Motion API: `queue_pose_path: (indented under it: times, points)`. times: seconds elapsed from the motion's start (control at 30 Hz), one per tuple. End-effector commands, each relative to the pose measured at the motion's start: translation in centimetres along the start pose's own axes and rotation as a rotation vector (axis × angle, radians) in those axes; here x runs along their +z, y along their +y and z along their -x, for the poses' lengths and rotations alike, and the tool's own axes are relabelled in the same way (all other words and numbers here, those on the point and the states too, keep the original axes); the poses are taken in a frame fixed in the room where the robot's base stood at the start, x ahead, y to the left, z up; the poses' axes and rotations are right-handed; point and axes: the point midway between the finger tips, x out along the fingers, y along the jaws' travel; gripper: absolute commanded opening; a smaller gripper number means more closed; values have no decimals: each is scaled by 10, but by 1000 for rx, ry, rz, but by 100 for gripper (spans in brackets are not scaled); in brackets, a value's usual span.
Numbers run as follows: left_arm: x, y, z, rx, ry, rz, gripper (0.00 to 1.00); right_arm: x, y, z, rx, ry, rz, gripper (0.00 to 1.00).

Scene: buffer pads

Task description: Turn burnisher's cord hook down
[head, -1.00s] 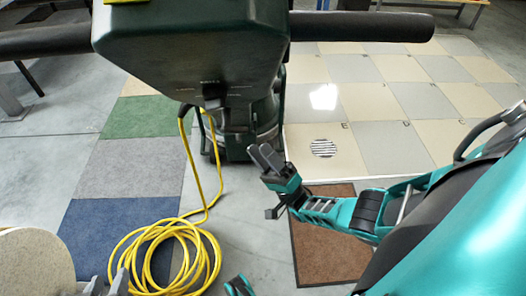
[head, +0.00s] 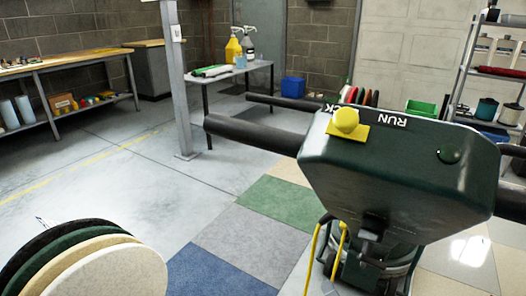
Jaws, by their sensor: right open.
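The burnisher's dark green control head (head: 400,165) fills the right of the head view, with a black handle bar on each side. A yellow knob on a yellow plate (head: 346,124) and the word RUN are on its top. A dark hook-like part (head: 371,229) sits on the column below the head, with the yellow cord (head: 314,255) hanging beside it. Which way the hook points is hard to tell. At most a dark sliver of my right gripper (head: 410,285) shows by the burnisher's base at the bottom edge, apart from the hook. My left gripper is out of view.
A stack of round pads (head: 110,272) stands at the lower left. Carpet tiles (head: 240,243) cross the floor. A grey post (head: 175,80), a table with bottles (head: 235,75), a workbench (head: 60,68) and a shelf rack (head: 470,70) stand behind. The floor at left is clear.

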Motion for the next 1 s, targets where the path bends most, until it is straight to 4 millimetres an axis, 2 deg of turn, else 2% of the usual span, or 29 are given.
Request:
queue_pose_path:
  times: [0.2, 0.37, 0.57, 0.7, 0.8, 1.0]
  points:
    - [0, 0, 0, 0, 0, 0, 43, 27, -6, 8, 239, -163, 204, 47]
    - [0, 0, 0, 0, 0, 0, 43, 36, -14, 28, 398, -314, 367, 47]
    - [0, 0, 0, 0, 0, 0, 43, 32, -29, 71, 579, -533, 565, 47]
    - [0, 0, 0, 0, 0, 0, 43, 22, -44, 110, 692, -703, 689, 47]
    - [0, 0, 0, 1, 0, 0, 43, 14, -55, 136, 753, -808, 751, 47]
    - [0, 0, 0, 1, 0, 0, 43, 0, -74, 176, 831, -965, 824, 47]
